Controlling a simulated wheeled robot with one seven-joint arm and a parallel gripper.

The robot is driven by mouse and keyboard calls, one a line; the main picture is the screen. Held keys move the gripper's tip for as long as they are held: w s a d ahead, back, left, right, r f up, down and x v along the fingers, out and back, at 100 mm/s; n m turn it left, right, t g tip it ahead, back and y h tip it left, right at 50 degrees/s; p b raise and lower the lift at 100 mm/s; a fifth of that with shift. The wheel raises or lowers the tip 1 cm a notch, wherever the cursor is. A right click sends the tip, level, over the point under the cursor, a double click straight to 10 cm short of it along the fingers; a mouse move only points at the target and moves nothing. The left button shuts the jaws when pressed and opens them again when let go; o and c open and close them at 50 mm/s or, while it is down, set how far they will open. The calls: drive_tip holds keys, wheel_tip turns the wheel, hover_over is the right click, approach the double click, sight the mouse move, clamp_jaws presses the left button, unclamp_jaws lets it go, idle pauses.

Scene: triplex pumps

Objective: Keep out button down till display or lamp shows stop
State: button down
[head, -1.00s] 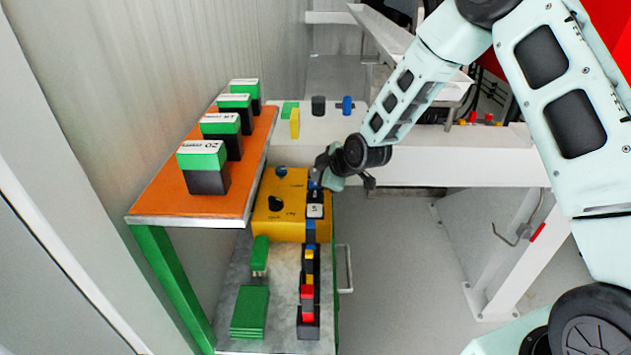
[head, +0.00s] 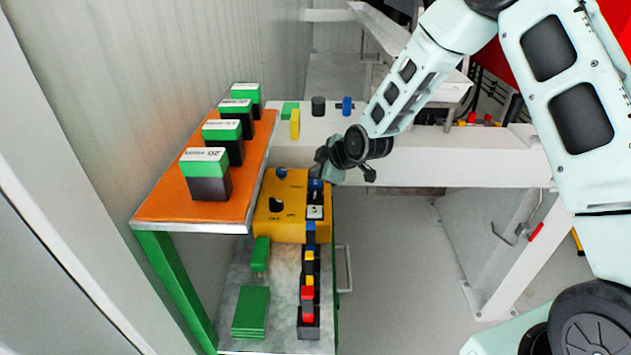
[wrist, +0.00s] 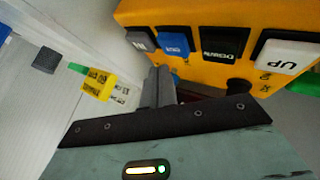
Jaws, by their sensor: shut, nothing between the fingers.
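The yellow control box (head: 285,232) stands on the bench, with a row of keys along its right side. In the wrist view the box (wrist: 200,16) shows a grey key (wrist: 141,40), a blue key (wrist: 174,44), a black key (wrist: 224,44) and a white key marked UP (wrist: 288,56). I cannot read which key says out. My gripper (wrist: 160,82) is shut and empty, its fingertips just below the grey and blue keys in the picture; contact cannot be told. In the head view my gripper (head: 318,172) is at the box's far right corner. I make out no lit lamp or display text.
An orange shelf (head: 160,205) with several green-and-black blocks (head: 206,175) stands left of the box. Green plates (head: 251,312) and a rack of coloured pieces (head: 308,320) lie in front. A yellow tag (wrist: 97,85) stands beyond.

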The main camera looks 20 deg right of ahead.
sight(319, 184)
drive_tip(key=shift+r+p, duration=1.05)
drive_tip(key=shift+r, duration=1.15)
drive_tip(key=s+a+r+m+g+b, duration=0.1)
drive_tip(key=s+a+r+g, duration=0.15)
drive_tip(key=s+a, duration=0.45)
drive_tip(key=s+a+r+m+g+b, duration=0.1)
drive_tip(key=s+a+r+g, duration=0.15)
drive_tip(key=s, duration=0.95)
drive_tip(key=s+d+r+m+g+h, duration=0.1)
drive_tip(key=s+m, duration=0.1)
drive_tip(key=s, duration=0.9)
drive_tip(key=s+d+r+m+g+h+b, duration=0.1)
drive_tip(key=s+r+m+g+h, duration=0.1)
drive_tip(key=s, duration=0.9)
drive_tip(key=shift+s+d, duration=0.25)
drive_tip(key=shift+d, duration=0.05)
